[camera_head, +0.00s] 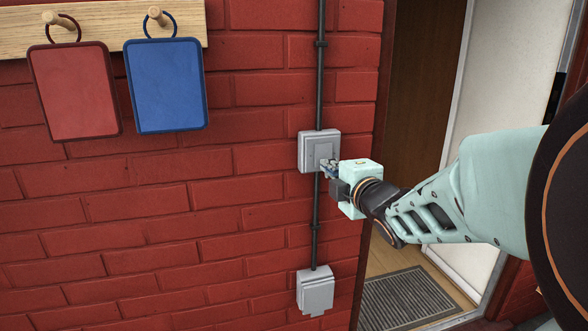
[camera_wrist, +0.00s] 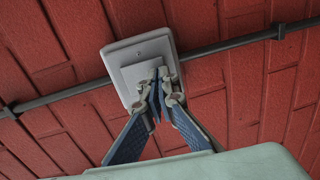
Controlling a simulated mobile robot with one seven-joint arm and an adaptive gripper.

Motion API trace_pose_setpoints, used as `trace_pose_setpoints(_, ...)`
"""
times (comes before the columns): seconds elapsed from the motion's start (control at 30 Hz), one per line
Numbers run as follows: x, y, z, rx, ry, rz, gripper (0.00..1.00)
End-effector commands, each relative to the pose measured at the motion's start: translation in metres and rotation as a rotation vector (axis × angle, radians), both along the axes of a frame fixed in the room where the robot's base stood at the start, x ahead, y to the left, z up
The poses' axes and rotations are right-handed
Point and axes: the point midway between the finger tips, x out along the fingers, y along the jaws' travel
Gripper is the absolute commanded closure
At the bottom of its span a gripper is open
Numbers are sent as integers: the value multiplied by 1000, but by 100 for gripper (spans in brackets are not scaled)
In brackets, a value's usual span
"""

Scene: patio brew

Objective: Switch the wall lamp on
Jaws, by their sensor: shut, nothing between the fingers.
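The grey wall switch (camera_head: 312,146) sits on the red brick wall, with a dark conduit running into it from above and below. In the wrist view the switch (camera_wrist: 122,58) is a pale square box with a raised rocker plate (camera_wrist: 142,72). My gripper (camera_head: 328,167) is shut and empty, its fingertips at the lower right of the switch face. In the wrist view the closed fingertips (camera_wrist: 158,80) overlap the rocker plate; I cannot tell if they touch it. The wall lamp is not in view.
A second grey box (camera_head: 315,290) with a cover is lower on the same conduit (camera_head: 319,80). A red board (camera_head: 75,92) and a blue board (camera_head: 166,87) hang from pegs on a wooden rail (camera_head: 105,25) at upper left. A doorway with a mat (camera_head: 410,297) is at right.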

Motion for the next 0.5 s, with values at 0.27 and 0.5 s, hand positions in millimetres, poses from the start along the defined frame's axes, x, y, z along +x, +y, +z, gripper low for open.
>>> trace_pose_setpoints(0.27,6,1,-10,11,-56,0,100)
trace_pose_setpoints(0.5,6,1,-3,13,-64,0,100)
